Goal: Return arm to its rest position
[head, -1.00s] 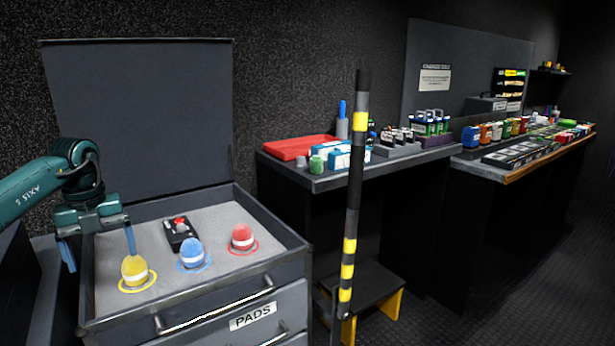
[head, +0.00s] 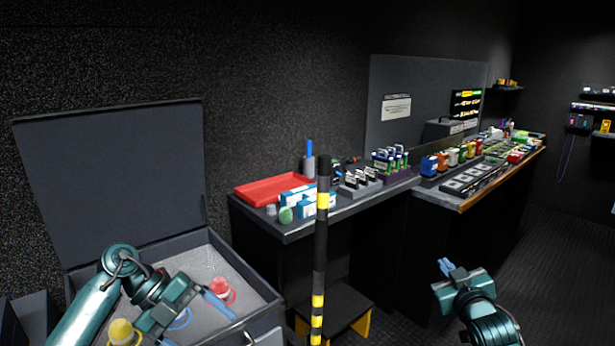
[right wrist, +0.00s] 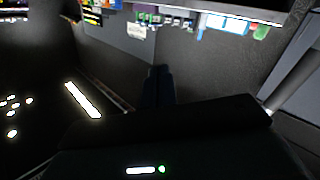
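My right gripper (head: 447,266) is raised in front of the dark floor at the lower right in the head view. Its two blue fingers are close together with nothing between them. In the right wrist view its fingers (right wrist: 158,86) also sit side by side and empty. My left gripper (head: 195,318) is over the open pad case (head: 262,287) at the lower left, its fingers apart; one blue finger shows clearly. The red pad (head: 222,289) is beyond that finger, and the yellow pad (head: 121,332) is below the arm. The blue pad is mostly hidden by the gripper.
A black-and-yellow striped pole (head: 321,250) stands between the case and my right arm. A counter (head: 300,231) with a red tray (head: 273,190) and a longer desk (head: 462,204) run along the wall. A step stool (head: 340,308) is under the counter. The floor at right looks clear.

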